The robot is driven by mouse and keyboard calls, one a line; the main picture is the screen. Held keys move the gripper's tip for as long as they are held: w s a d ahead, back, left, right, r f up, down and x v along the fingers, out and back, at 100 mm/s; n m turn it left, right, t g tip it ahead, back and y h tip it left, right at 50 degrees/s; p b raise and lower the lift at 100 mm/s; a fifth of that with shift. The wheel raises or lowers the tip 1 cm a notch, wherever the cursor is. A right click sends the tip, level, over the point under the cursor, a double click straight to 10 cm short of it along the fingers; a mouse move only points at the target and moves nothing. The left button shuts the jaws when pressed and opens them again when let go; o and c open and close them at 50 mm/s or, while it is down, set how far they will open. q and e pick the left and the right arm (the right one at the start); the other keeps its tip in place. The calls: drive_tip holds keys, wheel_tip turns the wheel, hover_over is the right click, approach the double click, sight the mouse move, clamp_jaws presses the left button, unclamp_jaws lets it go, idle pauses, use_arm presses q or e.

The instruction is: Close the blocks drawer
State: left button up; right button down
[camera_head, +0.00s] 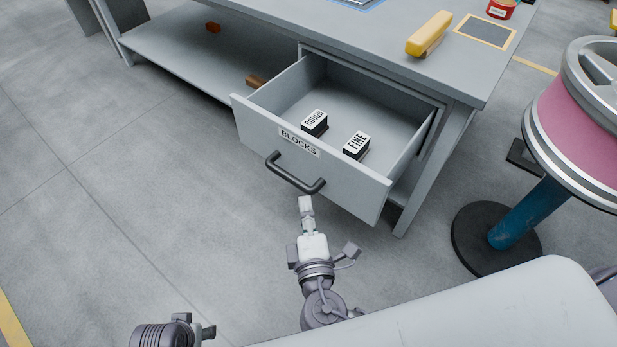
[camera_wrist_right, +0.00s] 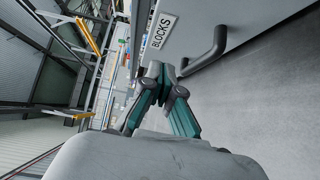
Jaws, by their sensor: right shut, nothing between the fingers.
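The blocks drawer (camera_head: 330,168) is pulled open from the grey workbench, with a "BLOCKS" label on its front. Its dark bar handle (camera_head: 294,176) is on the front face. Inside lie a "ROUGH" block (camera_head: 314,123) and a "FINE" block (camera_head: 356,146). My right gripper (camera_head: 306,203) is shut and empty, just in front of the drawer face near the right end of the handle. In the right wrist view, the shut fingertips (camera_wrist_right: 160,70) are near the drawer front and beside the handle (camera_wrist_right: 207,52); contact cannot be told. My left gripper (camera_head: 205,332) shows only partly at the bottom edge.
The workbench (camera_head: 300,25) carries a yellow tool (camera_head: 429,34) and a red can (camera_head: 501,9). A pink-banded wheel (camera_head: 575,135) on a blue stand (camera_head: 528,212) is at the right. The floor left of the drawer is clear.

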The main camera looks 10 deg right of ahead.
drive_tip(key=r, duration=0.2)
approach(310, 142)
drive_tip(key=w+a, duration=0.2)
drive_tip(key=w, duration=0.2)
drive_tip(key=shift+w+d+f+t, duration=0.2)
drive_tip(key=shift+w+d+t, duration=0.1)
drive_tip(key=shift+w+d, duration=0.55)
use_arm(q)
drive_tip(key=shift+f, duration=0.4)
use_arm(e)
drive_tip(key=shift+w+d, duration=0.2)
drive_tip(key=shift+d, duration=0.35)
